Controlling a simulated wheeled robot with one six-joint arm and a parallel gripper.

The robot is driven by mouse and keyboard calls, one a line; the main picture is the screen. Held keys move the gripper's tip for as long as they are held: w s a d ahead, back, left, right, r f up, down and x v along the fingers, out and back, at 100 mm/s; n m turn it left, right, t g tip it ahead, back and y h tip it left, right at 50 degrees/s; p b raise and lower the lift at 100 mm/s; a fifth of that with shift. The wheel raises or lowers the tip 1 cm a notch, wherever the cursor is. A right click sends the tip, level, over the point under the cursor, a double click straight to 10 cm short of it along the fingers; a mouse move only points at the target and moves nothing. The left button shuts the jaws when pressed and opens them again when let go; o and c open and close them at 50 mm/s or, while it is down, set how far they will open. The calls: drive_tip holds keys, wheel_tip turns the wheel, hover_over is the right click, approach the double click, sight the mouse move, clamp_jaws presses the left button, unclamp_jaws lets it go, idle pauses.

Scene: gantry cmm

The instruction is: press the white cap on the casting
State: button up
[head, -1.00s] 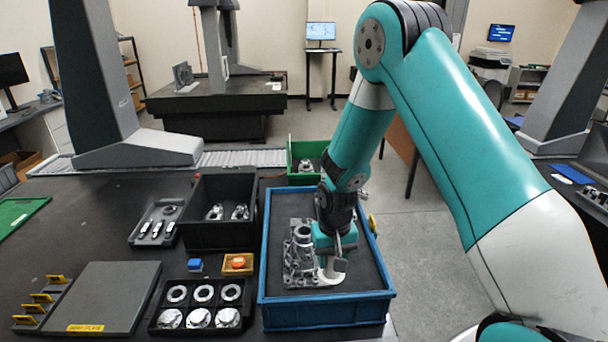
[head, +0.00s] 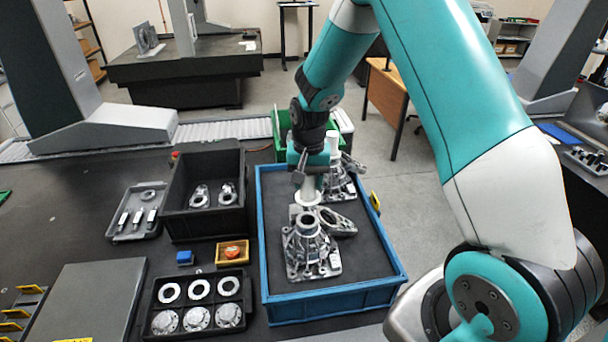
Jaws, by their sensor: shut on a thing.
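A grey metal casting (head: 311,250) with a round upright neck stands in the blue tray (head: 335,304), toward its front. The white cap (head: 307,198), with a pale stem above a round flange, is held in my gripper (head: 310,172). My gripper points down and is shut on it. The cap is above and behind the front casting's neck in the picture, seemingly apart from it. A second casting (head: 342,183) stands behind, partly hidden by my gripper. A white cylinder (head: 332,141) shows beside my gripper; I cannot tell what it sits on.
Another grey metal part (head: 338,221) lies behind the front casting. A green bin (head: 281,128) stands behind.

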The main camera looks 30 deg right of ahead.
sight(308, 199)
drive_tip(key=shift+f+b, duration=2.15)
drive_tip(key=shift+f, duration=0.95)
drive_tip(key=shift+s+a, duration=0.1)
drive_tip(key=shift+s, duration=0.05)
drive_tip(key=shift+f, duration=0.1)
drive_tip(key=o, duration=1.4)
drive_tip(key=shift+o, duration=0.2)
